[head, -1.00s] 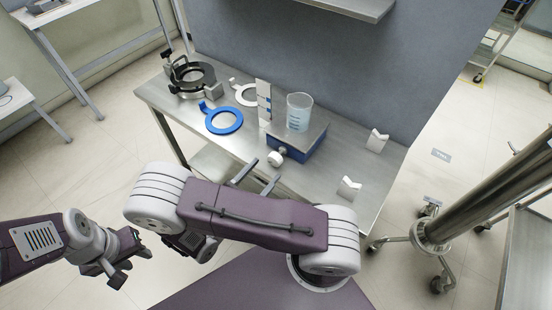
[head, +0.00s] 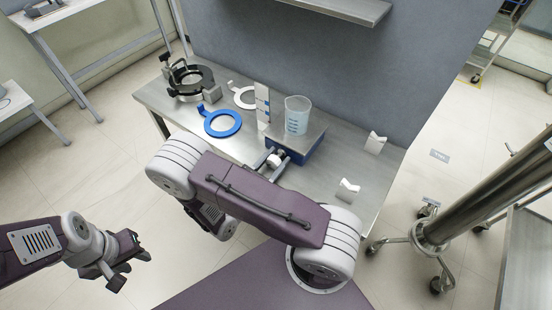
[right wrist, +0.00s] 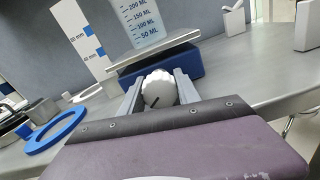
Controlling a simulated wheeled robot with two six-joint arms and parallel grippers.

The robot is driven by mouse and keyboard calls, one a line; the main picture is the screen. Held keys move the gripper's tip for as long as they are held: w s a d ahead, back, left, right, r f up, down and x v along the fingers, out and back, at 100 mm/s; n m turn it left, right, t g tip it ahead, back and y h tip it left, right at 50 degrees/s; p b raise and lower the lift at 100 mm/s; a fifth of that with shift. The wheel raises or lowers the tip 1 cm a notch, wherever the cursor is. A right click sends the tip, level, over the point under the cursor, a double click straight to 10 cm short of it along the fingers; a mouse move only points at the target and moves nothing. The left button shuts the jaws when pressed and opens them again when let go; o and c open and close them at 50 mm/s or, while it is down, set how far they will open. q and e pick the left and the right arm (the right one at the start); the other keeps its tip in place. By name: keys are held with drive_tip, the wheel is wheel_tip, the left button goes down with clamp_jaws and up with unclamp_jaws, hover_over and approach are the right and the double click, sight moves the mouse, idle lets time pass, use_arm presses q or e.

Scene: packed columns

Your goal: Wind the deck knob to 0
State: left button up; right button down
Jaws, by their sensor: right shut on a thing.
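The white deck knob (right wrist: 159,89) is on the front of a blue box with a steel top (head: 300,149). The knob carries a dark pointer line that slants to the lower left in the right wrist view. My right gripper (head: 272,160) is shut on the knob, one finger on each side of it, as the right wrist view shows (right wrist: 158,88). No scale figures around the knob can be read. A beaker (head: 297,115) with blue marks stands on the steel top. My left gripper (head: 128,262) is off the table at the lower left; its jaw opening is unclear.
A blue ring (head: 222,123), a white ring (head: 246,97) and a black ring fixture (head: 190,80) lie left of the box. A marked white plate (head: 263,103) stands beside it. Two white V-shaped holders (head: 375,143) (head: 347,189) stand to the right. A shelf (head: 345,8) overhangs behind.

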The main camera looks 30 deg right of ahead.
drive_tip(key=shift+r+n+p, duration=0.3)
drive_tip(key=shift+n+p, duration=0.9)
drive_tip(key=shift+f+n+p, duration=0.1)
drive_tip(key=shift+n+p, duration=0.25)
drive_tip(key=shift+n, duration=0.35)
drive_tip(key=shift+f+n, duration=0.2)
drive_tip(key=shift+n, duration=0.3)
drive_tip(key=c, duration=0.9)
unclamp_jaws()
drive_tip(key=shift+a, duration=0.15)
drive_tip(key=b+v, duration=0.1)
drive_tip(key=v, duration=0.8)
